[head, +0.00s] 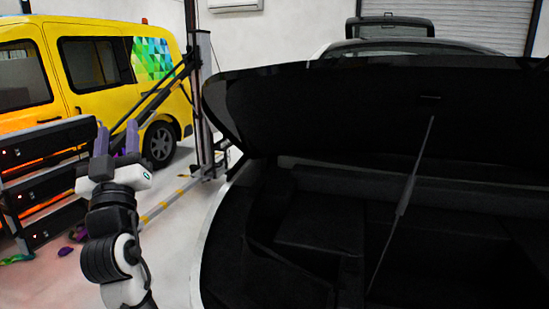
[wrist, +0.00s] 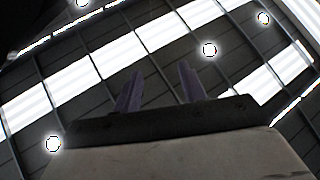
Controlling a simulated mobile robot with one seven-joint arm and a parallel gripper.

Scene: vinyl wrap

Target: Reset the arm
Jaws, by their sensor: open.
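My gripper (head: 117,143) is raised at the left of the head view, with its two purple fingers pointing up. The fingers stand apart with nothing between them. In the wrist view, my gripper (wrist: 160,92) shows both fingers spread and empty against the ceiling. My arm comes up from the bottom left of the head view, to the left of the open car trunk.
An open dark car trunk (head: 318,222) with its raised lid (head: 330,110) fills the right side. A yellow van (head: 95,95) stands behind at left. A dark rack (head: 50,190) is left of my arm. Purple and green pieces lie on the floor. Grey floor shows between.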

